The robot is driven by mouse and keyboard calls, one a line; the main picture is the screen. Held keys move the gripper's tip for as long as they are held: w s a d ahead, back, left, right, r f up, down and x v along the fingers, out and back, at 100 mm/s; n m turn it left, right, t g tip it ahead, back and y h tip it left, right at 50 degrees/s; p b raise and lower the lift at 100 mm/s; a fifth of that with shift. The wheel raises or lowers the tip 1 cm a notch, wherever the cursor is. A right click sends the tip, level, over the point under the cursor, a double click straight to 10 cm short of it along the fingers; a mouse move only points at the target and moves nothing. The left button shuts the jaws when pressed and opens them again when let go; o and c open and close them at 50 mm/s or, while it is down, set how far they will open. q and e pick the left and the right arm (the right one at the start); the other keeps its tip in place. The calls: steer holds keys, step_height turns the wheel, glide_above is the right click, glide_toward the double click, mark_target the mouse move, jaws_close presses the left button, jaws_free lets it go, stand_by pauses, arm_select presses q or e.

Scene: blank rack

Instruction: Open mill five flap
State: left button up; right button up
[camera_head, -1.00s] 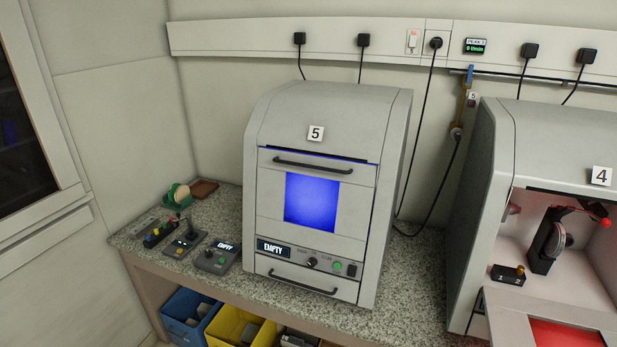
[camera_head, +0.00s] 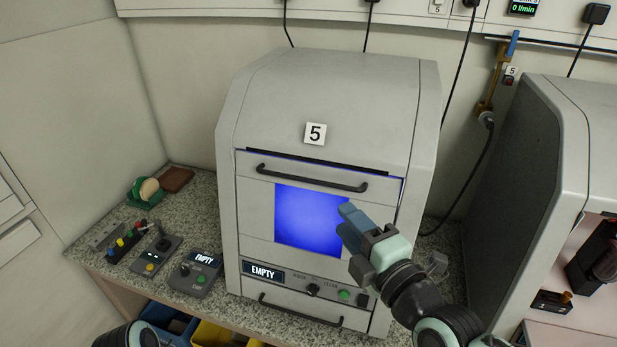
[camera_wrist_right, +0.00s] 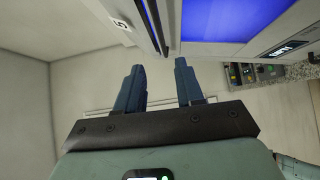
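Mill five (camera_head: 330,90) is a grey cabinet with a "5" label (camera_head: 315,133). Its front flap (camera_head: 256,215) is shut and has a glowing blue window (camera_head: 305,210). A dark bar handle (camera_head: 312,178) runs along the flap's upper part. My right gripper (camera_head: 346,212) is in front of the window's right side, below the handle's right end, holding nothing. In the right wrist view its two blue fingers (camera_wrist_right: 159,66) are apart, with the flap's upper edge and handle ahead of them. My left gripper is out of view.
A lower panel with its own handle (camera_head: 300,310) sits under the "EMPTY" display (camera_head: 263,271). Control boxes (camera_head: 195,272) and a green holder (camera_head: 146,193) stand left on the counter (camera_head: 205,210). Mill four (camera_head: 530,180) stands close on the right.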

mark_target(312, 182)
steer(key=p+x, duration=0.2)
steer(key=x, duration=0.9)
steer(key=shift+w+a+r, duration=0.1)
steer(key=shift+w+a, duration=0.1)
steer(key=shift+w, duration=0.1)
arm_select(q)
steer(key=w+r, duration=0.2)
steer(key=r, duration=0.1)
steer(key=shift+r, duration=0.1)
arm_select(e)
steer(key=shift+w+a, duration=0.2)
steer(key=shift+w, duration=0.3)
steer(key=shift+s, duration=0.1)
jaws_close()
